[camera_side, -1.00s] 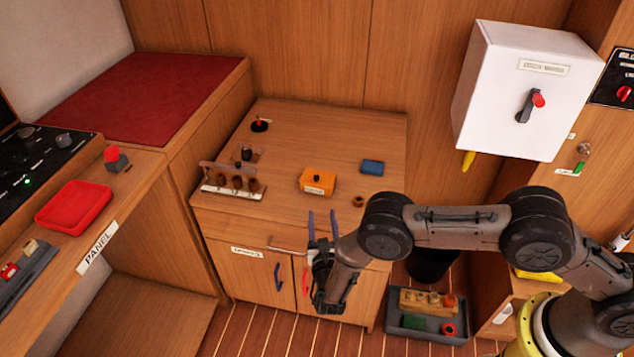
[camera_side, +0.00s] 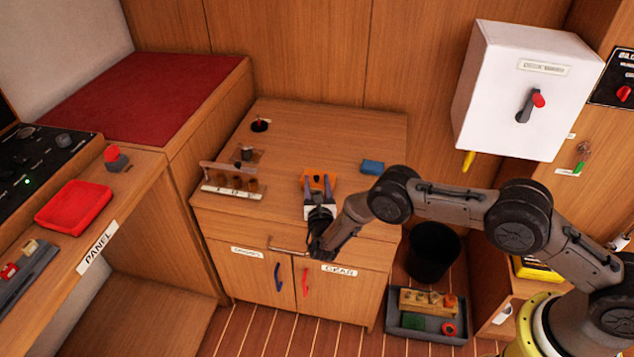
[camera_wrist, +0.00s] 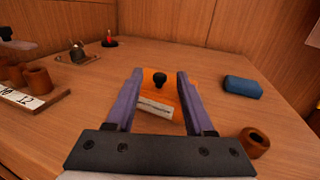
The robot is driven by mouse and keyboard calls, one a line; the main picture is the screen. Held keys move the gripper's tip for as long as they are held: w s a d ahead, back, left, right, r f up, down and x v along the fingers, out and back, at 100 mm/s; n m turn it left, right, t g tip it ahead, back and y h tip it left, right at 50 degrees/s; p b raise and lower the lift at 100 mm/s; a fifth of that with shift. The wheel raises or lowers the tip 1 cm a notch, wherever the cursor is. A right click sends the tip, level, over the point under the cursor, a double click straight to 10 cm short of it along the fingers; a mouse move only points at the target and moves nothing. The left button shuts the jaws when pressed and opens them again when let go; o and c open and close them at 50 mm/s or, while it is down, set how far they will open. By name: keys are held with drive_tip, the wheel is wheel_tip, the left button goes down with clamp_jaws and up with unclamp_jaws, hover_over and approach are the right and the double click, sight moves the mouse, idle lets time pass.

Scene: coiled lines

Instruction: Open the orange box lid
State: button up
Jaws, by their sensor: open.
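The orange box (camera_side: 317,178) sits on the wooden cabinet top. The lid looks closed. My gripper (camera_side: 319,182) is open at the box, with a purple finger on either side of it. I cannot tell whether the fingers touch the box.
A blue block (camera_wrist: 242,87) and a brown ring (camera_wrist: 254,142) lie right of the box. A labelled rack (camera_side: 232,190) with brown cups stands on the left. A black-based red item (camera_side: 260,124) is at the back left. The tabletop behind the box is clear.

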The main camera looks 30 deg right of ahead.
sight(319, 183)
drive_tip(key=shift+w, duration=0.1)
clamp_jaws()
drive_tip(key=shift+r, duration=0.1)
idle(0.4)
drive_tip(key=shift+w+d+r+m+g+y, duration=0.15)
drive_tip(key=shift+r+m+g+y, duration=0.1)
drive_tip(key=shift+r+g, duration=0.2)
drive_tip(key=shift+w+d+r+m+g+y, duration=0.1)
drive_tip(key=shift+r+m+g+y, duration=0.2)
drive_tip(key=shift+g, duration=0.15)
drive_tip(key=shift+w+d+r+m+g+y, duration=0.25)
drive_tip(key=shift+d+r+m+g+y, duration=0.15)
drive_tip(key=shift+r+g+y, duration=0.5)
drive_tip(key=shift+w+d+r+g+y, duration=0.2)
drive_tip(key=shift+w+d+g+y, duration=0.15)
drive_tip(key=shift+g, duration=0.35)
drive_tip(key=shift+w+d+r+m+g+y, duration=0.3)
drive_tip(key=shift+d+g+y, duration=0.1)
drive_tip(key=shift+g+y, duration=0.2)
drive_tip(key=shift+w+d+r+m+g+y, duration=0.15)
drive_tip(key=shift+w+d+m+g+y, duration=0.15)
drive_tip(key=shift+g+y, duration=0.25)
drive_tip(key=shift+d+g, duration=0.15)
drive_tip(key=shift+g, duration=0.1)
